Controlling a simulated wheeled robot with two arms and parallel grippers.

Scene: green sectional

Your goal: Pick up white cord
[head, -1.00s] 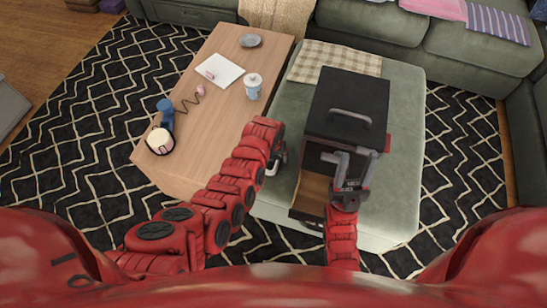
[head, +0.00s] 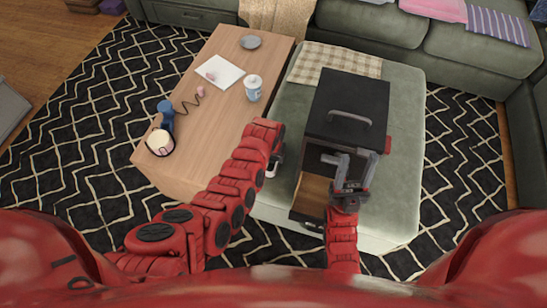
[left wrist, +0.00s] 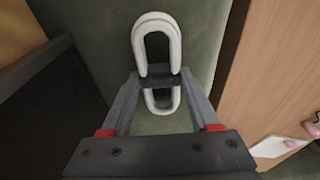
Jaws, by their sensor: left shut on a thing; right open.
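The white cord (left wrist: 155,40) is a looped bundle with a black band around its middle, seen upright in the left wrist view over the green ottoman. My left gripper (left wrist: 160,80) is shut on the cord at the band, with loops showing on both sides. In the head view my left gripper (head: 274,163) is by the ottoman's left edge, mostly hidden by my arm; a small white part shows there. My right gripper (head: 350,165) is open, at the front of the black cabinet (head: 345,95), above its pulled-out drawer (head: 312,194).
The cabinet stands on the green ottoman (head: 405,120) beside a checked cloth (head: 330,62). The wooden table (head: 205,125) at left holds a white cup (head: 254,90), a grey dish (head: 250,41), paper (head: 222,68) and a blue dumbbell (head: 166,112).

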